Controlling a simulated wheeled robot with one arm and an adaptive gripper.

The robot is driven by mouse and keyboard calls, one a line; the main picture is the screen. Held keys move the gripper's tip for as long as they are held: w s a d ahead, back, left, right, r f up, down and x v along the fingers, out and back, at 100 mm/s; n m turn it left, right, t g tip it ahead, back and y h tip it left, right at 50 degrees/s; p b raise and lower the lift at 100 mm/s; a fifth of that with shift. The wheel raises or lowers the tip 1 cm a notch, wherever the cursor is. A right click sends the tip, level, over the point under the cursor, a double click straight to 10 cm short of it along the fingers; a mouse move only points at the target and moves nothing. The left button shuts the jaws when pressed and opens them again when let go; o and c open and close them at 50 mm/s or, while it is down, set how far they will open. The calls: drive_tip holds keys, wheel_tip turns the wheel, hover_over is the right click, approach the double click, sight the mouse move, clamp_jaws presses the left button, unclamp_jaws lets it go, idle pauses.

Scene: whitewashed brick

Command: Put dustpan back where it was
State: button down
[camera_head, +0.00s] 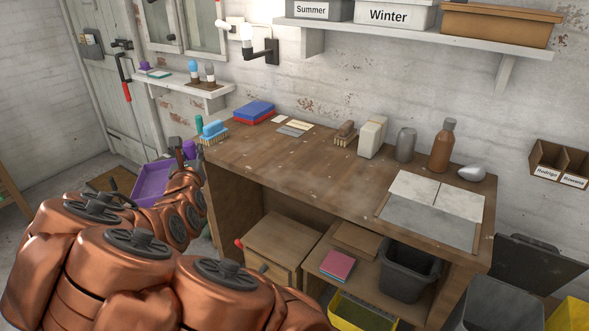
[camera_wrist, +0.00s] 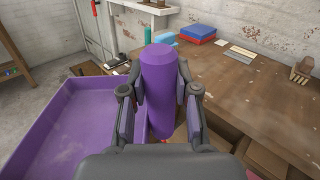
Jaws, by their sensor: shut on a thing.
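The purple dustpan (camera_head: 153,182) is at the left end of the workbench in the head view, in front of the pale green door. In the wrist view its shallow tray (camera_wrist: 62,135) fills the left side, and its thick handle (camera_wrist: 157,75) stands between the fingers. My gripper (camera_wrist: 158,100) is shut on this handle, one finger on each side. In the head view my copper-coloured arm hides part of the dustpan, and my gripper (camera_head: 184,155) shows small beside the bench's left end. The tray looks empty.
The wooden workbench (camera_head: 270,165) stands just right of the dustpan. A blue brush (camera_head: 214,130) and a green item (camera_head: 199,124) are near its left end. A small wall shelf (camera_head: 185,88) carries bottles. A red-handled tool (camera_head: 125,78) hangs by the door.

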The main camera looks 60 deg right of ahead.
drive_tip(key=s+d+f+m+g+h+b, duration=0.25)
drive_tip(key=s+d+m+g+h, duration=0.2)
drive_tip(key=s+d, duration=0.95)
drive_tip(key=s+d+m+g+h+b, duration=0.1)
drive_tip(key=s+d+m+g+b, duration=0.2)
drive_tip(key=s+d, duration=0.5)
drive_tip(key=s+d+m+g+b, duration=0.25)
drive_tip(key=s+d+g, duration=0.25)
drive_tip(key=s, duration=0.5)
drive_tip(key=shift+w+d+f+p, duration=0.85)
drive_tip(key=shift+w+d, duration=0.2)
drive_tip(key=shift+w, duration=1.35)
drive_tip(key=shift+w+d+f+p, duration=0.9)
drive_tip(key=shift+w+d, duration=0.15)
drive_tip(key=shift+w, duration=1.3)
drive_tip(key=shift+w+d+f+p, duration=0.85)
drive_tip(key=shift+w+d, duration=0.2)
drive_tip(key=shift+w, duration=1.35)
drive_tip(key=shift+f, duration=0.15)
drive_tip(key=c, duration=0.9)
unclamp_jaws()
drive_tip(key=shift+o, duration=0.2)
